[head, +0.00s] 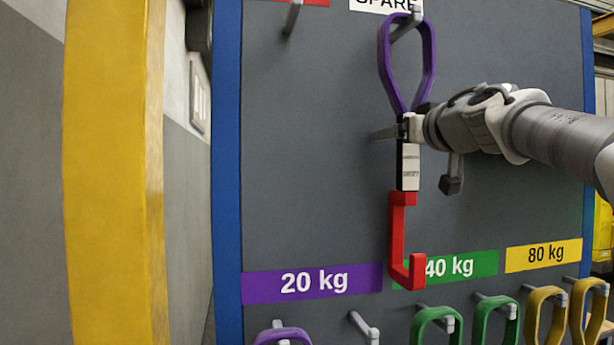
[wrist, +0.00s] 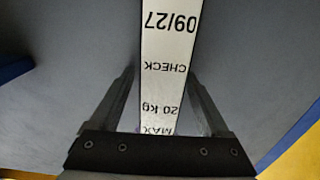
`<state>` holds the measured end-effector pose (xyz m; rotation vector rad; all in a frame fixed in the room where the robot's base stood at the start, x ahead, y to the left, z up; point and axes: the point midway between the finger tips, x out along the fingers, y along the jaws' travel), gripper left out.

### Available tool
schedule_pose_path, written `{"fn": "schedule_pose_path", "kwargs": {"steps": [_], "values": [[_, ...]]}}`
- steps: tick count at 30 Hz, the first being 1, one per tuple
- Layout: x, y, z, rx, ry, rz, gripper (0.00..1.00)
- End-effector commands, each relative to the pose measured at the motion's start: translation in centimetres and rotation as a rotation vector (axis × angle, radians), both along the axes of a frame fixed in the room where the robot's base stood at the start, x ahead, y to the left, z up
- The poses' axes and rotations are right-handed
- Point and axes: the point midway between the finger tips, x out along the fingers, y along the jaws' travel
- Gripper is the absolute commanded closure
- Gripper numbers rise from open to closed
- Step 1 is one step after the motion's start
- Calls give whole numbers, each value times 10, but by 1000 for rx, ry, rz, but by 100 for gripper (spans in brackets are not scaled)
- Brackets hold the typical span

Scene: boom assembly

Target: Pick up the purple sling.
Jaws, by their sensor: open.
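A purple sling (head: 430,55) hangs from a peg under the SPARE sign in the head view. Below its loop are a black-edged white tag (head: 410,165) and a red hook (head: 402,235). My gripper (head: 395,131) is at the sling's narrow lower end, just above the tag. In the wrist view the white tag (wrist: 163,60) reads "MAX 20 kg CHECK 09/27", upside down. It passes between the two spread fingers of my gripper (wrist: 160,85), with a gap on each side. I cannot tell how deep it sits between them.
A grey board (head: 310,150) with blue edges carries 20 kg (head: 313,283), 40 kg (head: 460,266) and 80 kg (head: 544,254) labels. Below, another purple loop (head: 282,335), an empty peg (head: 365,328), green slings (head: 437,320) and yellow slings (head: 545,312) show. A yellow post (head: 112,170) stands left.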

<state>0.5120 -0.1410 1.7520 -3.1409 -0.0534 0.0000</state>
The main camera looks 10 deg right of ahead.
Motion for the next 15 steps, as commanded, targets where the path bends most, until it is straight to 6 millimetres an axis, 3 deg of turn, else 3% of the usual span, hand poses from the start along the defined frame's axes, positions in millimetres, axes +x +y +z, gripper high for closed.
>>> {"fn": "schedule_pose_path", "kwargs": {"steps": [4, 15], "values": [[0, 0, 0, 0, 0, 0, 22], [0, 0, 0, 0, 0, 0, 88]]}}
